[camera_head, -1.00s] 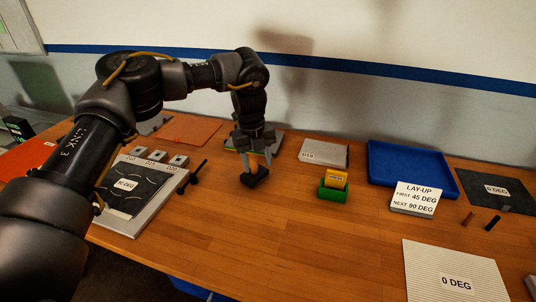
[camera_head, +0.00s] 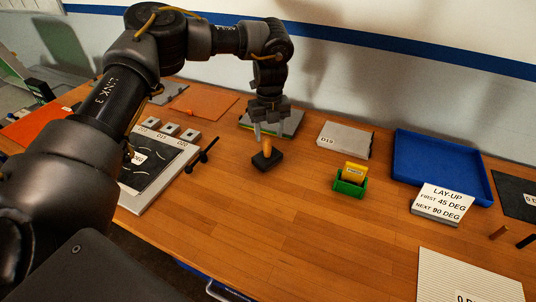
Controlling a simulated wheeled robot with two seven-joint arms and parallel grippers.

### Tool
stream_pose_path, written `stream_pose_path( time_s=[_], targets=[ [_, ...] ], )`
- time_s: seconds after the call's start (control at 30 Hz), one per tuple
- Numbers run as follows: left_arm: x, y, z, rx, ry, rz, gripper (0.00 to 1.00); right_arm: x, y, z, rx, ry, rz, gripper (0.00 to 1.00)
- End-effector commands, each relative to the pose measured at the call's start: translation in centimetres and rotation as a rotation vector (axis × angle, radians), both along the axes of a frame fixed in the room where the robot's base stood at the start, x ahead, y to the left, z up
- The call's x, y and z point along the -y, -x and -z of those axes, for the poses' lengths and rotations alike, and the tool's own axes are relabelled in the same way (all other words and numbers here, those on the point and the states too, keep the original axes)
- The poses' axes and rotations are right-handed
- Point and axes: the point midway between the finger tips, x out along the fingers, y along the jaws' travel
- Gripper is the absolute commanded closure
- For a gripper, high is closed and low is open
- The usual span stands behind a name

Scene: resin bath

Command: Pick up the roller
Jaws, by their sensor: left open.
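My left gripper (camera_head: 269,132) points down above the wooden table, with its two fingers apart. An upright orange handle (camera_head: 266,146) on a black block (camera_head: 266,162) stands just below it. The handle's top appears between or just behind the fingertips; contact cannot be told. A dark rod-like tool with a short crosspiece (camera_head: 204,154) lies to the left, beside the grey tray. Which of these two is the roller is not clear from the view. My right gripper is not in view.
A grey tray (camera_head: 127,200) with dark ply lies at left, with small grey blocks behind it. A green holder (camera_head: 350,187) with a yellow item, a grey D-marked block (camera_head: 345,140), a blue tray (camera_head: 400,178) and a lay-up sign (camera_head: 441,201) stand right. The front middle table is clear.

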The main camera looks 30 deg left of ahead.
Motion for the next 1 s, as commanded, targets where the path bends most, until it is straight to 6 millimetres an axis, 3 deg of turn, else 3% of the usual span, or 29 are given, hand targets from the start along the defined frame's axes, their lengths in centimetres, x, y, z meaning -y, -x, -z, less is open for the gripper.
stream_pose_path(
  time_s=[0.1, 0.23, 0.53, 0.8, 1.0],
  targets=[
    [0.1, -0.1, 0.1, 0.001, 0.001, 0.002, 0.49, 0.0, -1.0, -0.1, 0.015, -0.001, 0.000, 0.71],
    [-0.1, 0.0, 0.8, -0.001, 0.000, 0.001, 0.49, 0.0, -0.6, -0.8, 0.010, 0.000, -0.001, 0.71],
    [-0.4, 0.0, 4.9, -0.001, 0.000, 0.001, 0.49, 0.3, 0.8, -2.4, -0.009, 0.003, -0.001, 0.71],
    [-0.4, 0.0, 5.3, 0.001, 0.001, 0.001, 0.49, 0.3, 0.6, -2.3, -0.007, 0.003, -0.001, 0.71],
    [-0.4, 0.0, 5.3, 0.001, 0.001, 0.001, 0.74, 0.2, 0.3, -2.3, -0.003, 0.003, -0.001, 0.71]
  ],
)
